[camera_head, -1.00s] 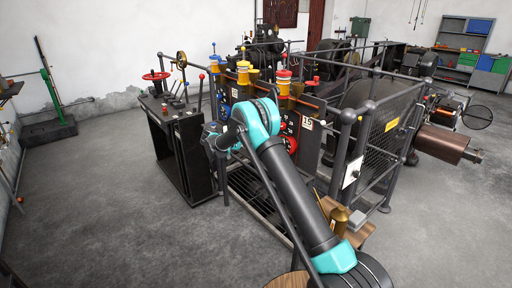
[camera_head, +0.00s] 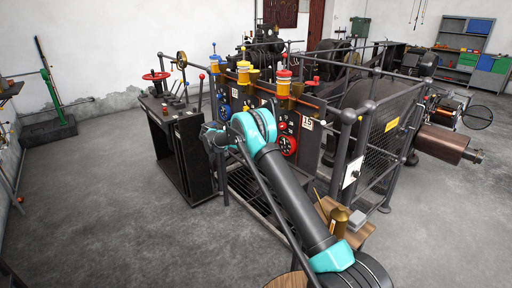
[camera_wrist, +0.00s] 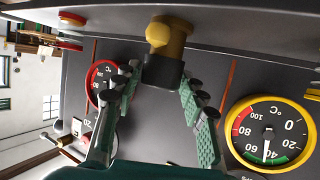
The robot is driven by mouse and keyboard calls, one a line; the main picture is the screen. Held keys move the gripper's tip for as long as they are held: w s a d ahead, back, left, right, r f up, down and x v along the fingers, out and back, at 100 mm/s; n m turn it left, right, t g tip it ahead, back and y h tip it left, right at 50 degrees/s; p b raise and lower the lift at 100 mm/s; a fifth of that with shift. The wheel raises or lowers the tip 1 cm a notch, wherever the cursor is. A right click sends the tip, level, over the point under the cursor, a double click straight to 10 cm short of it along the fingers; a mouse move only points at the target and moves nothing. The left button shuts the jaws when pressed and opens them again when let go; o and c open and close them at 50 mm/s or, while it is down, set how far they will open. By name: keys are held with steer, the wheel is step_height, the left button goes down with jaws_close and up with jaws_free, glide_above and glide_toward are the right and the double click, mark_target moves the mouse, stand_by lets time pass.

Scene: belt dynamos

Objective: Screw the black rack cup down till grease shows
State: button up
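In the wrist view a black cup (camera_wrist: 162,73) sits under a brass-yellow rounded piece (camera_wrist: 168,37) on the dark panel. My gripper (camera_wrist: 160,78) has its two green-padded fingers spread, one on each side of the black cup. The fingertips are close to its sides; small gaps seem to show, and contact cannot be made out. No grease is visible around the cup. In the head view my gripper is mostly hidden behind my teal elbow, and the black cup cannot be picked out there.
A yellow-rimmed gauge (camera_wrist: 270,134) is right of my fingers, and a red-rimmed gauge (camera_wrist: 101,82) is partly behind the left finger. A mesh guard (camera_head: 385,150) stands at right.

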steer(key=shift+o, duration=0.9)
steer(key=shift+a, duration=0.1)
steer(key=v, duration=1.1)
steer(key=shift+a+r, duration=0.15)
steer(key=shift+a, duration=0.15)
steer(key=shift+s, duration=0.1)
